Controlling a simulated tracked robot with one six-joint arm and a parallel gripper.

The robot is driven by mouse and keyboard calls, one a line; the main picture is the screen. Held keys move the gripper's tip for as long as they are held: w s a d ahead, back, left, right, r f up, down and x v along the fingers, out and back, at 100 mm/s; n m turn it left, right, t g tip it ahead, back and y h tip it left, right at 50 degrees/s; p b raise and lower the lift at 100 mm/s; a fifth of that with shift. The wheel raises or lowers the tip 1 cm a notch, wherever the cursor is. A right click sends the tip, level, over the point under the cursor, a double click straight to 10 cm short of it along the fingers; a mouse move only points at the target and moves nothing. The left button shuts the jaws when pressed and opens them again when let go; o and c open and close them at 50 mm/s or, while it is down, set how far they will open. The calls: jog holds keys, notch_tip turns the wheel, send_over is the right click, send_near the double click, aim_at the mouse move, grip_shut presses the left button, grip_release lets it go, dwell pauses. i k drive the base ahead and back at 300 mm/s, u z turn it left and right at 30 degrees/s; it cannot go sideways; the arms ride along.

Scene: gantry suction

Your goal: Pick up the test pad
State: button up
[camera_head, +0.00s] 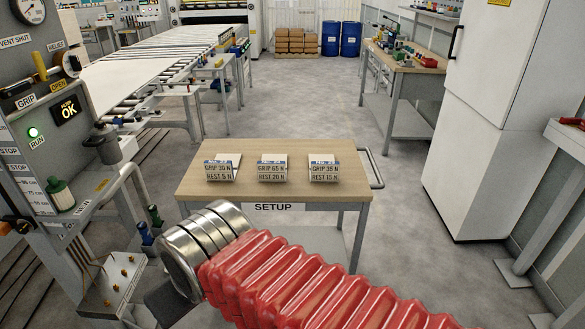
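I cannot make out anything that is surely the test pad. A metal plate (112,284) with several small brass-coloured pegs stands at the lower left, beside the grey control panel (22,130). My arm crosses the lower part of the view, with a red ribbed sleeve and a ringed metal joint. It hides part of the floor and the front of the setup table. My gripper's fingers do not show.
A wooden setup table (355,193) stands ahead with three label cards, the middle one reading GRIP 65 N (272,168). The panel shows a green lamp (33,132) and an OK display (67,109). A white cabinet (485,130) stands right. Floor is free between table and cabinet.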

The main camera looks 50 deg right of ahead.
aim_at(272, 167)
jog(key=z, duration=3.25)
jog(key=i, duration=0.75)
